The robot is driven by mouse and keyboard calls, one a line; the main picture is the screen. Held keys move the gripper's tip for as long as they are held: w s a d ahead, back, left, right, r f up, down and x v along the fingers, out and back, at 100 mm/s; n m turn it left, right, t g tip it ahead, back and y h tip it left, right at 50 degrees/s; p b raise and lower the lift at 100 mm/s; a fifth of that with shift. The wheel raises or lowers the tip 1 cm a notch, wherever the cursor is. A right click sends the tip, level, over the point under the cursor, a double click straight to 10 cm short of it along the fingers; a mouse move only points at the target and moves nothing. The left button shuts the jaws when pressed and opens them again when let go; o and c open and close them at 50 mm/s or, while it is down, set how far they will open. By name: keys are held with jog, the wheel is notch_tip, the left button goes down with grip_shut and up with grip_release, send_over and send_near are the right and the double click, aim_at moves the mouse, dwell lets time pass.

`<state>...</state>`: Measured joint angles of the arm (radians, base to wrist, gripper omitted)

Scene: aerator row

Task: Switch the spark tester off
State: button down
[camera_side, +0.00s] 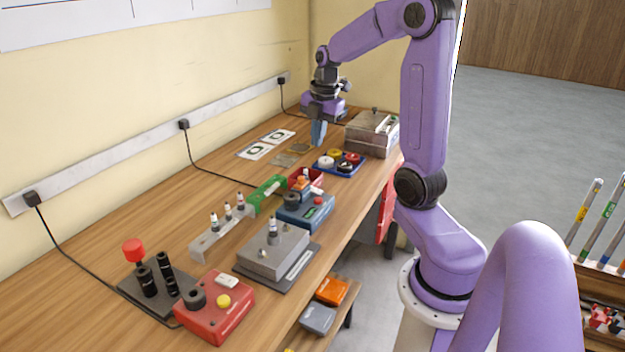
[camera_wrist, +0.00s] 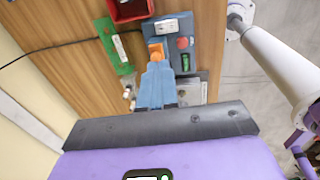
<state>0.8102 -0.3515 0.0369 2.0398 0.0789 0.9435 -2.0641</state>
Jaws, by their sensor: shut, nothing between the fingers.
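A blue box (camera_side: 300,213), likely the spark tester, stands mid-bench. It has an orange part (camera_side: 300,182), a red button (camera_side: 318,200) and a dark round part. No label is readable, and the switch setting cannot be told.
A red box (camera_side: 213,310) with a yellow button stands at the near end. A grey metal block (camera_side: 272,255), a plug rack (camera_side: 220,240) and a green holder (camera_side: 267,194) stand around the blue box. A blue tray (camera_side: 325,166) of coloured rings and a metal box (camera_side: 368,145) are near my gripper.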

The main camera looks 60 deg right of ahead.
aim_at(312, 188)
jog(key=shift+d, duration=0.35)
jog(key=shift+f, duration=0.1)
jog(key=f, duration=0.4)
jog(key=w+f, duration=0.1)
jog(key=f, duration=0.4)
jog(key=w+f, duration=0.1)
jog(key=f, duration=0.3)
jog(key=shift+f, duration=0.35)
jog(key=shift+f+g, duration=0.2)
jog(key=shift+g, duration=0.1)
jog(key=shift+s, duration=0.1)
jog(key=shift+s+r, duration=0.15)
jog(key=shift+s, duration=0.55)
